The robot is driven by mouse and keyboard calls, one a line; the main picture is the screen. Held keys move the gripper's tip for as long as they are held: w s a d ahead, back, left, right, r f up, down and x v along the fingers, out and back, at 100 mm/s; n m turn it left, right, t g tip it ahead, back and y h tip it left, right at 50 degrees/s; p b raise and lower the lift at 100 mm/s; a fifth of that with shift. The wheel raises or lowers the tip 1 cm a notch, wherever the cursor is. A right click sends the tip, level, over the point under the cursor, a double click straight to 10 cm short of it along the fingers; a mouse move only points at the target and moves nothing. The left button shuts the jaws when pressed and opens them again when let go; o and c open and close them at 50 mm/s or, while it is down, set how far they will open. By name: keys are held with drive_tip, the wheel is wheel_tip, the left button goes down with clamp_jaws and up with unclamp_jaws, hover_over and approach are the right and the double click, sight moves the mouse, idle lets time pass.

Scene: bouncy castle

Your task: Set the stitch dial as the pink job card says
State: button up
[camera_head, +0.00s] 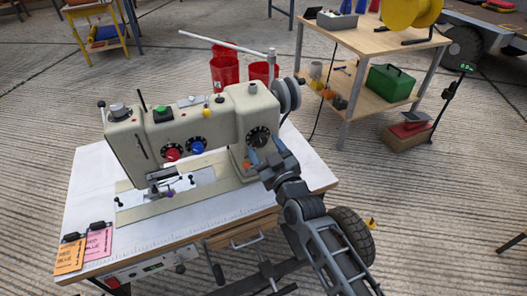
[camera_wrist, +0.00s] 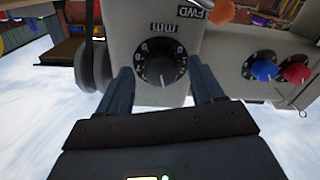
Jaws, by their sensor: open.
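The stitch dial (camera_head: 258,136) is a round black dial on the pillar of the cream sewing machine (camera_head: 190,130). In the wrist view the dial (camera_wrist: 160,64) has a black knob, a white pointer line, a ring of white numbers and an "mm" mark; the numbers are too blurred to read surely. My gripper (camera_head: 262,152) is in front of the dial. Its open blue fingers (camera_wrist: 160,76) stand to the left and right of the dial in the wrist view, apart from the knob. The pink job card (camera_head: 98,243) lies at the table's front left corner, its text too small to read.
An orange card (camera_head: 70,257) lies beside the pink one. Red (camera_head: 172,154) and blue (camera_head: 197,147) knobs are on the machine's arm. An orange-tipped lever (camera_wrist: 222,12) is close to the dial. A wooden workbench (camera_head: 375,38) stands behind, right.

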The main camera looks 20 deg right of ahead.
drive_tip(key=shift+w+b, duration=0.3)
drive_tip(key=shift+w, duration=0.45)
drive_tip(key=shift+c, duration=0.2)
drive_tip(key=c, duration=1)
drive_tip(key=shift+m, duration=0.4)
drive_tip(key=shift+a+m+p, duration=0.1)
drive_tip(key=shift+m+p, duration=0.35)
drive_tip(key=shift+m, duration=1.95)
drive_tip(key=o, duration=1)
